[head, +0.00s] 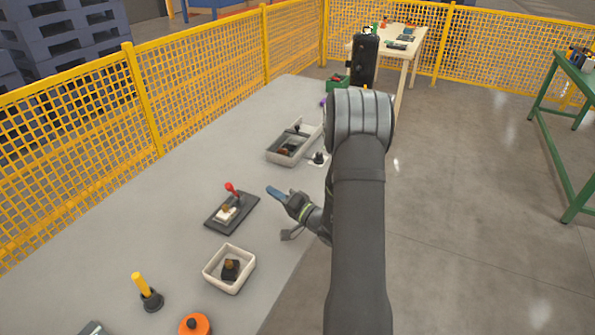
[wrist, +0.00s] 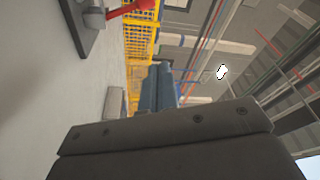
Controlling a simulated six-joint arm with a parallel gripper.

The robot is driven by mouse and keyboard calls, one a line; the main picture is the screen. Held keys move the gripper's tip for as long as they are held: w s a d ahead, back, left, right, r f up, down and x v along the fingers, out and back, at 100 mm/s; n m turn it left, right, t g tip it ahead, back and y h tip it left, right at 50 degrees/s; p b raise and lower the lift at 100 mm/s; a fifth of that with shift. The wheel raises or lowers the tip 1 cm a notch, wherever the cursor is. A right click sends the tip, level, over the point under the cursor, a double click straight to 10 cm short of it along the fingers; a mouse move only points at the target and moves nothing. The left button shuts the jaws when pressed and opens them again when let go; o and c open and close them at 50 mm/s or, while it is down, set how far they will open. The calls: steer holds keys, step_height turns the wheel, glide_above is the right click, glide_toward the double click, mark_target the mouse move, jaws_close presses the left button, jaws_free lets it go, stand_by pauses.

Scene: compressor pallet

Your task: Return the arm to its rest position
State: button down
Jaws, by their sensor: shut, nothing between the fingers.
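My gripper (head: 272,190) hangs over the right part of the grey table (head: 170,190), with its blue fingers pointing left. The fingers are shut and hold nothing. In the wrist view the blue fingers (wrist: 158,85) lie close together beyond the dark gripper body. My arm rises in front of the table's right edge and hides part of it. A dark base plate with a red-knobbed lever (head: 231,190) lies left of the fingertips, apart from them. The red lever also shows in the wrist view (wrist: 130,10) at the top.
A bin with dark parts (head: 272,158) lies behind the gripper, and a smaller bin (head: 210,275) in front. A yellow-handled piece (head: 143,285) and an orange knob (head: 195,324) stand at the front. Yellow mesh fencing (head: 200,85) runs along the far side.

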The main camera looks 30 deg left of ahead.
steer(key=shift+w+a+f+m+h, duration=0.3)
steer(key=shift+w+a+m, duration=0.7)
steer(key=shift+a+m, duration=0.7)
steer(key=shift+w+a+f+m+h, duration=0.3)
steer(key=shift+w+a+m, duration=0.75)
steer(key=shift+a, duration=1.1)
steer(key=shift+w+a+f+m+h, duration=0.3)
steer(key=shift+w+a+m, duration=0.65)
steer(key=shift+a+m, duration=0.75)
steer(key=shift+a, duration=0.25)
steer(key=shift+s+r+n, duration=0.1)
steer(key=shift+n, duration=0.25)
